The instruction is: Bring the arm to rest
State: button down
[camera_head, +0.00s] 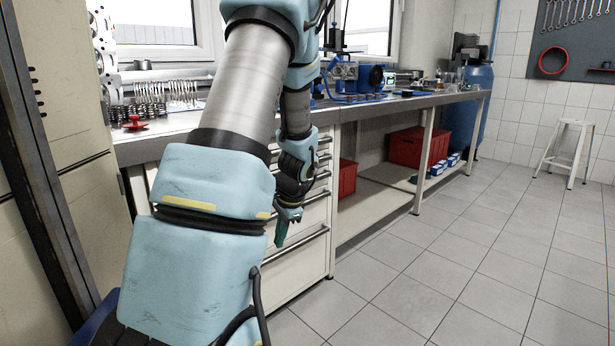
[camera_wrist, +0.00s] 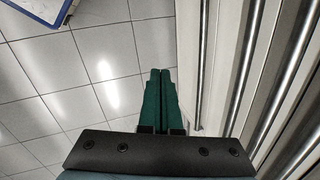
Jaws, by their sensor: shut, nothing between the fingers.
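My gripper (camera_head: 281,238) hangs from my arm in front of the drawer cabinet, pointing down. In the wrist view its two green fingers (camera_wrist: 160,76) lie side by side, shut and empty, above the grey floor tiles. My arm's large light-blue links fill the left middle of the head view and hide part of the workbench.
A drawer cabinet (camera_head: 290,282) with metal handles (camera_wrist: 206,70) stands close beside my gripper. The workbench (camera_head: 440,98) bears tools and parts; red crates (camera_head: 405,147) stand on its lower shelf. A stool (camera_head: 567,150) stands at the right. The tiled floor (camera_head: 450,270) is clear.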

jog(key=s+r+n+h, duration=0.1)
jog(key=s+r+n, duration=0.35)
jog(key=s, duration=0.45)
jog(key=s+r+n+h, duration=0.2)
jog(key=s+r+n, duration=0.2)
jog(key=s+n, duration=0.3)
notch_tip(320, 180, up, 22)
jog(key=m+p, duration=0.1)
jog(key=p, duration=2.1)
jog(key=shift+s+d, duration=0.25)
jog(key=shift+s, duration=0.2)
jog(key=shift+f, duration=0.1)
